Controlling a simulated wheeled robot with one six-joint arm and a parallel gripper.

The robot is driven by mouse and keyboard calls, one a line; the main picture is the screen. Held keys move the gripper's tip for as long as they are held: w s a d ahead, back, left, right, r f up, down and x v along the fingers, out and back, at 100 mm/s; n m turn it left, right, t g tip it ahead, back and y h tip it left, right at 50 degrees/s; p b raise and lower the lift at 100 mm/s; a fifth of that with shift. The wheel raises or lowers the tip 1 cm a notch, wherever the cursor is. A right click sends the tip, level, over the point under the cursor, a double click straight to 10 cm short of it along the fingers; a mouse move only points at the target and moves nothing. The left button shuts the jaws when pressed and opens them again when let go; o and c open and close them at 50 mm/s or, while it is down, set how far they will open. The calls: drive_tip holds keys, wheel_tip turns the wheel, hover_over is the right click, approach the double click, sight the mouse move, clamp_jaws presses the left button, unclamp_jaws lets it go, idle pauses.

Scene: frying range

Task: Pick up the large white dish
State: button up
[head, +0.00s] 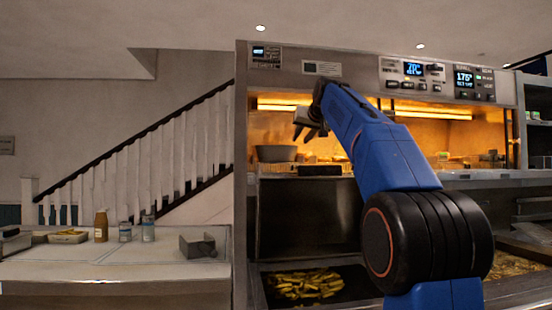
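My blue arm reaches up from the lower right, and my gripper (309,132) points down in front of the lit warming cabinet. Its dark fingers are small and partly hidden by the wrist, so I cannot tell whether they are apart. No large white dish stands out clearly in the head view. A round grey bowl (277,153) sits on the cabinet shelf, a little below and left of my gripper and apart from it in the picture. A small pale tray (67,237) holding chips lies on the left counter.
A brown bottle (101,225), two small jars (125,232) and a grey metal box (198,244) stand on the left counter (140,262). A vat of chips (305,284) is below the cabinet. My arm hides part of the range. The counter front is clear.

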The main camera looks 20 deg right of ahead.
drive_tip(key=shift+x, duration=3.4)
drive_tip(key=shift+s, duration=0.1)
clamp_jaws()
